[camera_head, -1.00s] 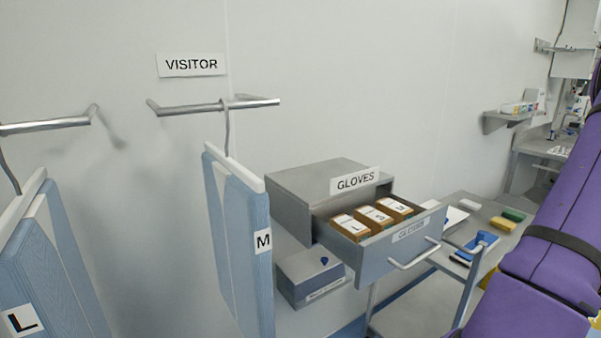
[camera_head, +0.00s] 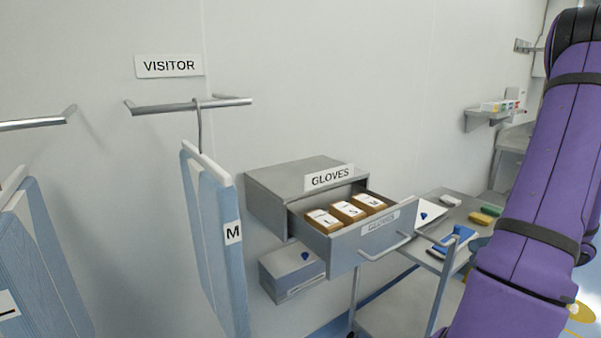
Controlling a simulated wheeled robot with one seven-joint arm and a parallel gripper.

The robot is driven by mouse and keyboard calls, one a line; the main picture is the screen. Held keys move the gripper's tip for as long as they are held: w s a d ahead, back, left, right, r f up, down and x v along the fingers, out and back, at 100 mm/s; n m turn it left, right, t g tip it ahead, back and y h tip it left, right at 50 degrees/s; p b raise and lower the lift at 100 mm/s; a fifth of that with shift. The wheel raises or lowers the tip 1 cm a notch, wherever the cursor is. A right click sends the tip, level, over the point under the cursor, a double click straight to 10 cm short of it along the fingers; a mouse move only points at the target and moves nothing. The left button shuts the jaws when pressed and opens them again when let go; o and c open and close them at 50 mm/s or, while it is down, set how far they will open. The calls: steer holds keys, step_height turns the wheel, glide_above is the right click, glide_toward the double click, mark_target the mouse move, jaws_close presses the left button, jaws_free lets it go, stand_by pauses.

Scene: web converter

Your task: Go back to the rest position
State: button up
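My arm (camera_head: 545,200), in a purple cover with black straps, fills the right side of the head view. It rises from the bottom edge to the top right corner. My gripper is not in view, so its state and anything in it are hidden.
A GLOVES cabinet (camera_head: 268,188) has its drawer (camera_head: 345,253) pulled open, with several brown boxes inside. A trolley (camera_head: 470,208) with small items stands close to my arm. A blue garment marked M (camera_head: 212,245) hangs from a wall rail (camera_head: 190,106) under a VISITOR sign (camera_head: 169,66). A box (camera_head: 292,272) sits below the cabinet.

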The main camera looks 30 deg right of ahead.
steer(key=w+a+r+n+g+h, duration=0.1)
steer(key=w+a+r+n+g, duration=0.25)
steer(key=a+n, duration=0.35)
steer(key=w+a+r+n+g+h, duration=0.1)
steer(key=w+a+r+n+g, duration=0.2)
steer(key=a+n, duration=0.35)
steer(key=w+a+r+n+g+h, duration=0.1)
steer(key=w+a+r+n+g, duration=0.15)
steer(key=a+r+n, duration=0.45)
steer(key=s+a+r+n+t+h, duration=0.1)
steer(key=s+a+r+n+h, duration=0.1)
steer(key=a+n, duration=0.5)
steer(key=s+a+r+n+t+h, duration=0.2)
steer(key=s+a+r+n+h, duration=0.1)
steer(key=n, duration=1.3)
steer(key=a+r+h, duration=0.1)
steer(key=a+r, duration=0.1)
steer(key=a, duration=0.1)
steer(key=shift+a, duration=0.4)
steer(key=shift+s+r, duration=0.1)
